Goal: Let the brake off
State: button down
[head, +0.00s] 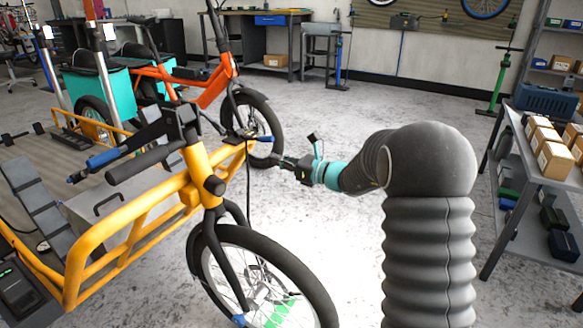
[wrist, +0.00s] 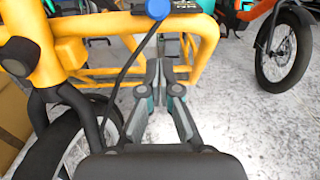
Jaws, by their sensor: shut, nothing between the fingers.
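The yellow cargo bike (head: 197,160) stands at the left in the head view. A black bar with a blue tip (head: 266,139) sticks out from it to the right; a blue rounded end also shows at the top of the wrist view (wrist: 157,9). I cannot tell for sure which part is the brake. My gripper (head: 281,161) is shut and empty, just below and right of the blue tip in the head view. In the wrist view its fingers (wrist: 162,68) meet in front of the yellow frame tubes (wrist: 198,48). Contact is not visible.
A thin black cable (wrist: 120,82) hangs left of my fingers. The yellow bike's front wheel (head: 262,275) is below. An orange bike (head: 215,80) with teal boxes stands behind. A grey shelf (head: 535,165) with cartons is at the right. Open floor lies between.

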jog(key=shift+w+a+r, duration=0.1)
jog(key=shift+a+r, duration=0.05)
jog(key=shift+r, duration=0.7)
jog(key=shift+w+a+r, duration=0.1)
jog(key=shift+r, duration=0.7)
jog(key=shift+r, duration=0.1)
